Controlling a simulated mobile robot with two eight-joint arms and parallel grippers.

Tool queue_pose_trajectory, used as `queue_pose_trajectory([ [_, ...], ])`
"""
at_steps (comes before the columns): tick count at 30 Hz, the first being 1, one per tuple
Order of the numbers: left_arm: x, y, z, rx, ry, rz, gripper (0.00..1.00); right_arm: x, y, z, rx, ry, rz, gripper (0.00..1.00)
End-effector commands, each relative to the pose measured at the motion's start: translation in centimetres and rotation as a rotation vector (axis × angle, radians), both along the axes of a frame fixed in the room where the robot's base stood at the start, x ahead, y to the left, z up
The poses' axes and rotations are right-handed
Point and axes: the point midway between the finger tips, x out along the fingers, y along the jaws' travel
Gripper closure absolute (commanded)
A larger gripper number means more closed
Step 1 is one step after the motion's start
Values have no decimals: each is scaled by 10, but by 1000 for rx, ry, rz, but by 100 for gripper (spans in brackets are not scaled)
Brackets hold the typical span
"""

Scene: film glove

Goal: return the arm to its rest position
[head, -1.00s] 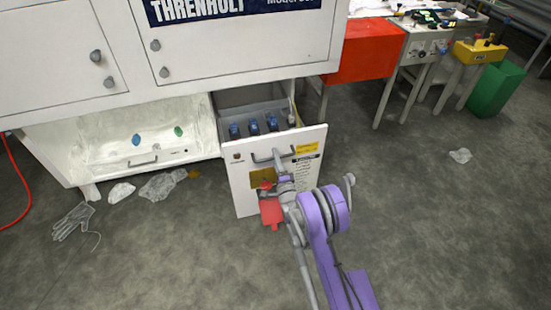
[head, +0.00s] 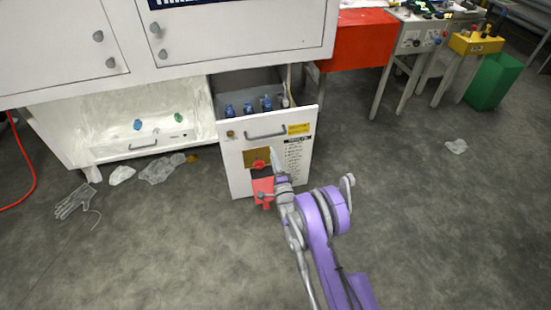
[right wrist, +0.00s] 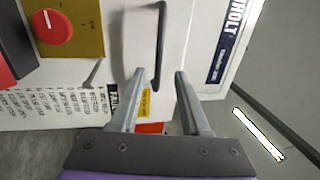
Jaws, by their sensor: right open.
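My right gripper (head: 277,168) is open and empty in front of the pulled-out white drawer. In the head view it is just below the drawer's dark bar handle (head: 266,134). In the right wrist view, the two grey fingers (right wrist: 160,76) are spread apart, with the handle (right wrist: 160,45) showing beyond them. I cannot tell the exact gap to it. My purple right arm reaches in from the bottom of the head view. The drawer front (head: 240,170) is clear of the cabinet, and several blue-topped items (head: 248,108) stand inside. My left gripper is not in view.
A red knob (right wrist: 52,26) on a brass plate and a red part are on the drawer front. A white bay (head: 100,140) is at left. A glove (head: 73,202) and crumpled film (head: 157,170) lie on the floor. Open floor (head: 430,230) is at right.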

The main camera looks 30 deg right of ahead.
Motion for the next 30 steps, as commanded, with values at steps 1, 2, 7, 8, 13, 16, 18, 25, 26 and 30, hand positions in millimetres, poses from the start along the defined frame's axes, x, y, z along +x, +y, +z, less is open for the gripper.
queue_pose_trajectory([
  [1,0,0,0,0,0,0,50,0,1,0,0,0,0,54],
  [2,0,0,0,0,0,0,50,0,1,0,0,0,0,54],
  [7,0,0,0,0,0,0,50,0,1,0,0,0,0,54],
  [8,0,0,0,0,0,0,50,0,1,0,0,0,0,54],
  [13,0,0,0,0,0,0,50,0,1,0,0,0,0,54],
  [16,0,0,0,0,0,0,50,0,1,0,-1,0,1,54],
  [18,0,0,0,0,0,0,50,1,2,3,-7,10,1,54],
  [25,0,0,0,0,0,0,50,6,24,42,-142,192,18,54],
  [26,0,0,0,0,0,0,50,5,29,49,-173,231,24,54],
  [30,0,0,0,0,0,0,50,-12,52,79,-325,411,69,54],
])
